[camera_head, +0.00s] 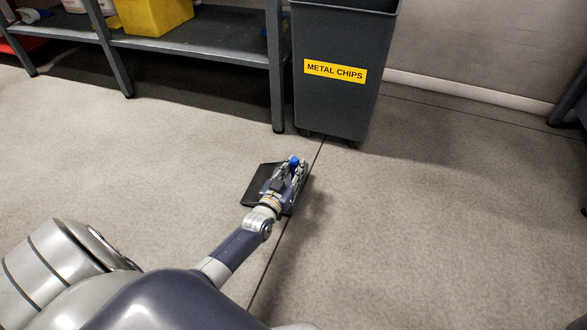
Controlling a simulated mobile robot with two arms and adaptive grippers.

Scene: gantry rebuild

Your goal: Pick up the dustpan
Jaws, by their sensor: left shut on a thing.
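The dustpan (258,192) is a flat dark pan in the middle of the head view, on or close above the floor; I cannot tell which. A small blue part (294,161), apparently the end of its handle, shows between the fingers. My left gripper (296,168) is over the dustpan and shut on it at this blue part. The gripper and wrist hide much of the handle and the pan's right side. My right gripper is not in view.
A dark grey bin (335,105) labelled METAL CHIPS stands just beyond the dustpan. A metal shelf unit (200,40) with a yellow container (152,14) is at the upper left. The floor (440,220) to the right is clear.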

